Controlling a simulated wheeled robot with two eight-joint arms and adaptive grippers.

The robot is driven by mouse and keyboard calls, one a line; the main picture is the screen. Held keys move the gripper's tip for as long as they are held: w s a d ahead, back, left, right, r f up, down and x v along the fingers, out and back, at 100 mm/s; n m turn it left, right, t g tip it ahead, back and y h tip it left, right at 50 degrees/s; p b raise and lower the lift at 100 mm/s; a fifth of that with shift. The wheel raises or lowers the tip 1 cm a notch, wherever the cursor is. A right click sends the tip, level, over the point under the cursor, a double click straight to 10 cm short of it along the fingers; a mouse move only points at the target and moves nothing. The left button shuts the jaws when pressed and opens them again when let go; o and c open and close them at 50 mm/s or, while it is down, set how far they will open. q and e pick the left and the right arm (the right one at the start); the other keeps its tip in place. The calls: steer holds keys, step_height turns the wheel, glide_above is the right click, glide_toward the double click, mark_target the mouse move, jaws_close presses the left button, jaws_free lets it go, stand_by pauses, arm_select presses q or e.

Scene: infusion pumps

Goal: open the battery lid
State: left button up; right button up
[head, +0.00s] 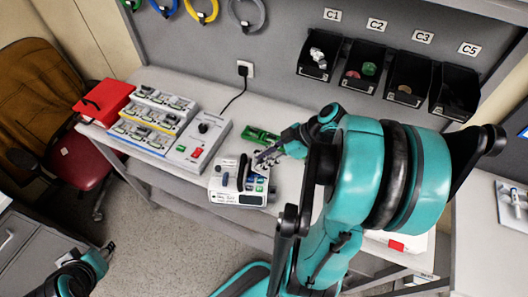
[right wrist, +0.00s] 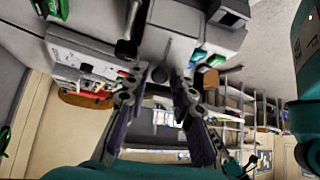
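The white infusion pump (head: 238,196) stands at the table's front edge, with a dark upright handle and blue and green buttons on top. My right gripper (head: 266,157) is at the pump's upper right corner. In the right wrist view the two dark fingers of my right gripper (right wrist: 157,88) are apart, with nothing clearly held between them. The pump's grey-white body (right wrist: 190,45) is just beyond the tips; I cannot tell whether they touch. I cannot make out the battery lid. My left gripper (head: 107,248) is low at the left, too small to read.
A green circuit board (head: 260,135) lies behind the pump. A power supply box (head: 198,140), trays of parts (head: 155,115) and a red case (head: 104,102) fill the left of the table. Black bins (head: 365,66) hang on the back wall. A chair (head: 75,160) stands left.

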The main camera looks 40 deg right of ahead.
stand_by(0.4)
steer(key=p+v, duration=0.3)
steer(key=v, duration=0.3)
stand_by(0.3)
stand_by(0.5)
